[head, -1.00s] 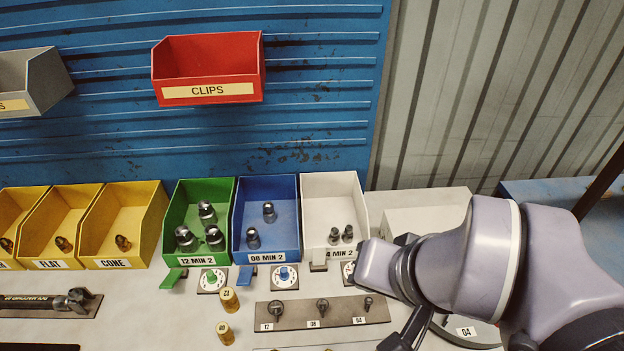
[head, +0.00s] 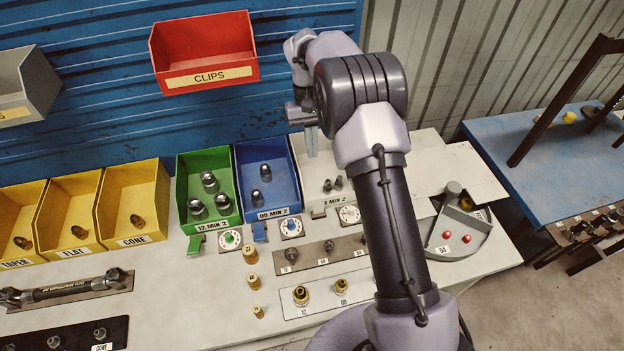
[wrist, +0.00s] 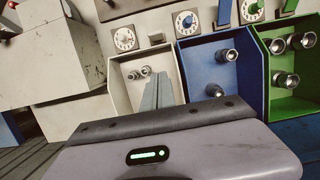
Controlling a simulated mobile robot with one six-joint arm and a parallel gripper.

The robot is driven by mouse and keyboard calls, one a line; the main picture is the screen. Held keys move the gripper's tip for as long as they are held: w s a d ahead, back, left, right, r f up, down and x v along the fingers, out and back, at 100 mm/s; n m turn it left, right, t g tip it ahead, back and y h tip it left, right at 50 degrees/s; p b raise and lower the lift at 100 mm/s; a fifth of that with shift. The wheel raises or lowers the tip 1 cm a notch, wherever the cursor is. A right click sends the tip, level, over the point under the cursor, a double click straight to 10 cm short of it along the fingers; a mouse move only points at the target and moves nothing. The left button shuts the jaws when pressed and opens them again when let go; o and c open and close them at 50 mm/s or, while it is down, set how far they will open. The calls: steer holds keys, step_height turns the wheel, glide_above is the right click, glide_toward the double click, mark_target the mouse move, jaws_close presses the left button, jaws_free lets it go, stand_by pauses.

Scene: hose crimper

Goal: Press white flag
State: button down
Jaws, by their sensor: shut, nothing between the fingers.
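The white flag (head: 318,214) is a small pale tab at the front lip of the white bin (head: 340,201), left of a round white dial (head: 349,214). In the wrist view the flag (wrist: 156,38) shows small beyond the bin's front edge. My gripper (head: 312,152) is shut and empty, with its fingers pointing down at the back part of the white bin, apart from the flag. In the wrist view the closed fingers (wrist: 158,95) appear in front of the bin's interior. Part of the white bin is hidden behind my arm in the head view.
The blue bin (head: 285,208) with its blue flag (head: 260,232) and the green bin (head: 206,226) with its green flag (head: 195,243) stand to the left. A red clips bin (head: 205,80) hangs on the wall. Fittings stand on plates in front.

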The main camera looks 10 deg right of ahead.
steer(key=b, duration=0.3)
glide_toward(319, 206)
steer(key=w+f, duration=0.4)
steer(key=f, duration=0.1)
steer(key=shift+w+d+f, duration=0.1)
steer(key=shift+w+d, duration=0.1)
steer(key=shift+w, duration=0.05)
steer(key=s+b, duration=0.1)
steer(key=s, duration=0.2)
steer(key=shift+s+f, duration=0.1)
steer(key=shift+s, duration=0.45)
steer(key=shift+s+b, duration=0.15)
steer(key=shift+b, duration=0.35)
